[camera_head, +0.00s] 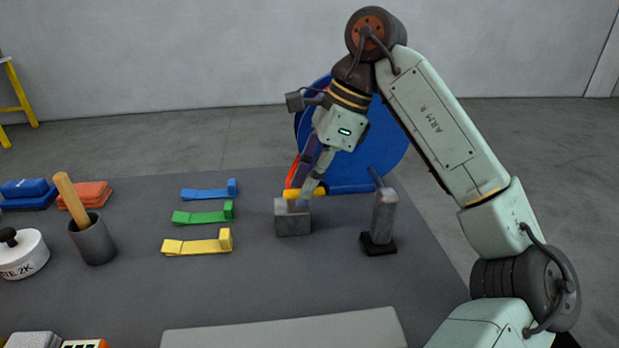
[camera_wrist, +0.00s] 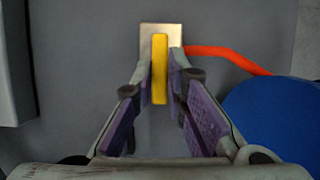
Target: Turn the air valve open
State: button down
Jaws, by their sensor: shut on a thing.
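The air valve is a grey block (camera_head: 293,222) with a yellow lever (camera_head: 312,193) on top, standing on the dark table. In the wrist view the yellow lever (camera_wrist: 160,68) runs up and down the picture over the pale block (camera_wrist: 172,31). My gripper (camera_head: 304,193) points down at the valve, and in the wrist view my gripper (camera_wrist: 160,80) has its two fingers on either side of the lever, shut on it. The fingers partly hide the lever in the head view. An orange hose (camera_wrist: 230,56) leads from the block to the right.
A blue reel (camera_head: 385,145) stands behind the valve. A grey upright tool (camera_head: 384,218) on a black base stands just right of it. Blue, green (camera_head: 203,216) and yellow strips lie to the left, near a cup (camera_head: 93,242) with a wooden handle. A light panel (camera_head: 285,332) lies in front.

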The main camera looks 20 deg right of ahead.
jog(key=c, duration=1.6)
grip_release()
jog(key=v, duration=1.2)
